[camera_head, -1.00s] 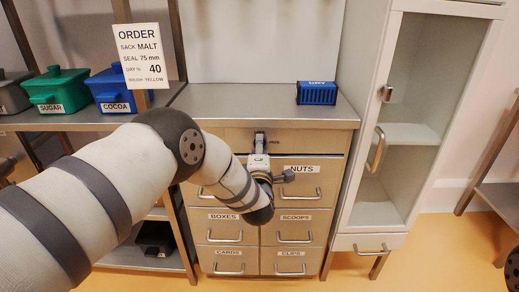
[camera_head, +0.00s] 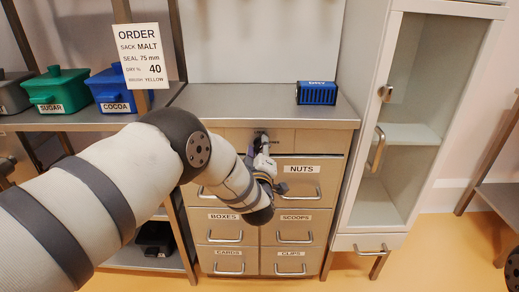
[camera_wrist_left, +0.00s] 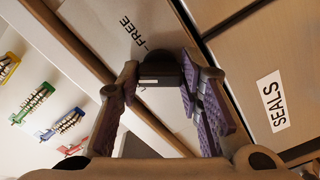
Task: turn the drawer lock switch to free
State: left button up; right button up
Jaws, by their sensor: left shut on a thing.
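The drawer lock switch (camera_wrist_left: 158,70) is a dark knob on the panel above the drawers. A label reading "-FREE" (camera_wrist_left: 130,32) is beside it, its other part hidden by the gripper. My left gripper (camera_head: 263,146) is at the top of the drawer cabinet (camera_head: 225,137), its fingers on either side of the switch. In the left wrist view, the left gripper (camera_wrist_left: 160,88) is shut on the knob between its purple-padded fingers. The gripper sits tilted in the head view. My right gripper is out of view.
Closed drawers with handles, among them NUTS (camera_head: 301,168) and BOXES (camera_head: 224,217), lie below the switch. A blue box (camera_head: 317,93) stands on the steel counter (camera_head: 230,104). A glass-door cabinet (camera_head: 346,200) stands close on the right. Lidded bins are at left.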

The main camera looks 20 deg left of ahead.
pick_arm(q)
jog(key=m, duration=0.5)
jog(key=shift+m, duration=0.3)
jog(key=m, duration=0.5)
jog(key=shift+m, duration=0.3)
jog(key=o, duration=1.2)
jog(key=shift+c, duration=0.2)
jog(key=shift+s, duration=0.1)
jog(key=v, duration=1.2)
